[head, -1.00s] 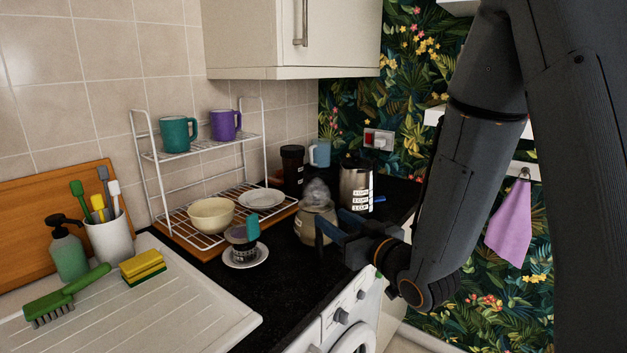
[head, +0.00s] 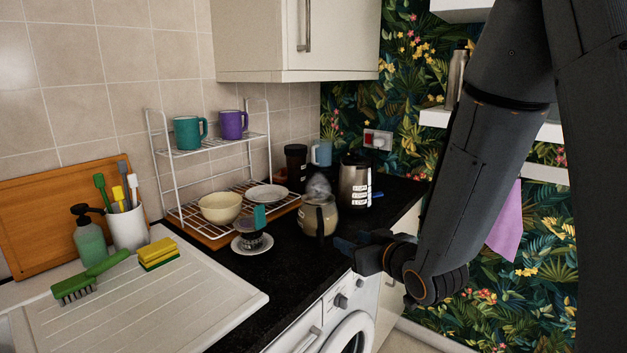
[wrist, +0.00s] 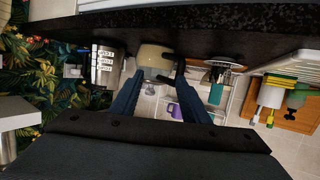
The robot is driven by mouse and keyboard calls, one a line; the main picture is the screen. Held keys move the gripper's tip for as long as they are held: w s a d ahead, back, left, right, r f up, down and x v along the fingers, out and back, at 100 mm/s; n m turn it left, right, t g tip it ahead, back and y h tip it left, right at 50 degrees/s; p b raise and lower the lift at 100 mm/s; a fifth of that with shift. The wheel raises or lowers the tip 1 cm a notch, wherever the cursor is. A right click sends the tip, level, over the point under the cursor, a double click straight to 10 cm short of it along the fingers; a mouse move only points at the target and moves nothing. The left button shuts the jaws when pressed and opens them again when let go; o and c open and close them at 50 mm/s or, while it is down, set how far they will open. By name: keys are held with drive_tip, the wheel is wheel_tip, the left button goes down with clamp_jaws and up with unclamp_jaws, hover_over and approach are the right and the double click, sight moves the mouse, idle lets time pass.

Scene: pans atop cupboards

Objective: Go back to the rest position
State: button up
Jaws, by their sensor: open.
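My gripper (head: 347,244) hangs in front of the counter edge, to the right of and nearer than a beige jug-like pot (head: 319,218). Its jaws are open and hold nothing. In the wrist view, which is upside down, the two fingers (wrist: 158,76) point toward the pot (wrist: 153,56), which shows beyond and between their tips. In the head view a small gap shows between the gripper and the pot. The pot stands upright on the black counter (head: 285,262).
A washing machine (head: 345,302) is under the counter below my gripper. A metal kettle (head: 354,185) stands behind the pot. A small brush on a white saucer (head: 252,246) is left of it. A wire rack (head: 172,190) with mugs and crockery stands farther back. The open floor is at the right.

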drive_tip(key=s+d+f+m+g+h, duration=0.25)
drive_tip(key=s+d+f+g, duration=0.2)
drive_tip(key=s, duration=0.25)
drive_tip(key=s+d+f+m+g+h, duration=0.1)
drive_tip(key=s+d+f+g+h, duration=0.25)
drive_tip(key=s+d, duration=0.2)
drive_tip(key=s+m+g, duration=0.1)
drive_tip(key=s+g, duration=0.3)
drive_tip(key=s, duration=0.6)
drive_tip(key=shift+r+g, duration=0.15)
drive_tip(key=shift+g, duration=0.15)
drive_tip(key=shift+s+m, duration=0.1)
drive_tip(key=shift+m, duration=0.15)
